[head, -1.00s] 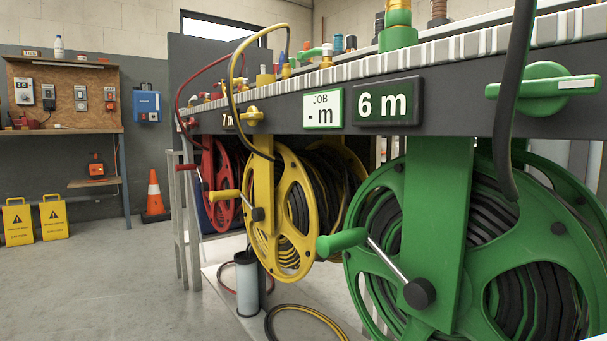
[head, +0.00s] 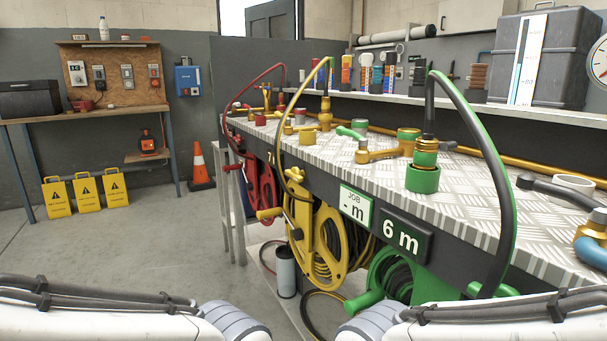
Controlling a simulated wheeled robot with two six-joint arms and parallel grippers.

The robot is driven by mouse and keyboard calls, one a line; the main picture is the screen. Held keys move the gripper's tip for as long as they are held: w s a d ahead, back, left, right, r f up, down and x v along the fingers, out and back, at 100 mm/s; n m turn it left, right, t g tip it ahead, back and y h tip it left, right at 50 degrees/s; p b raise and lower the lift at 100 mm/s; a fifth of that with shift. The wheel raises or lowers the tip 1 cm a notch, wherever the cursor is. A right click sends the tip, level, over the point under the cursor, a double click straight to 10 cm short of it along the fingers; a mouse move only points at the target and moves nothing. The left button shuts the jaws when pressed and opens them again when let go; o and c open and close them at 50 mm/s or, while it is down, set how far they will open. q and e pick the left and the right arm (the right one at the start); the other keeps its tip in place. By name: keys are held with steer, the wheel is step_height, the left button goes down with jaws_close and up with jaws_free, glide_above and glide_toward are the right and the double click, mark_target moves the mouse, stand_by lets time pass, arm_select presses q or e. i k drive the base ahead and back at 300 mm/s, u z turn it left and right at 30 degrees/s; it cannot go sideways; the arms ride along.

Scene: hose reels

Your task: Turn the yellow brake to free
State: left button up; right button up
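The yellow reel (head: 337,262) hangs under the workbench, between the red reel (head: 262,188) and the green reel (head: 385,285). The yellow brake (head: 296,175) is a small knob on the bench's front face, right of a partly hidden number sign. A hose curves down past it, and its exact setting is too small to tell. The yellow reel's crank handle (head: 270,213) sticks out to the left. Parts of both my arms show along the bottom edge, well short of the brake. Neither gripper is in view.
The bench top (head: 340,157) carries fittings, valves and arching hoses. A grey cylinder (head: 286,272) stands on the low platform below. Open floor lies left, with yellow warning signs (head: 87,192) and a cone (head: 201,165).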

mark_target(297, 176)
steer(key=k, duration=0.35)
steer(key=u, duration=2)
steer(key=i, duration=1.3)
steer(key=z, duration=2.55)
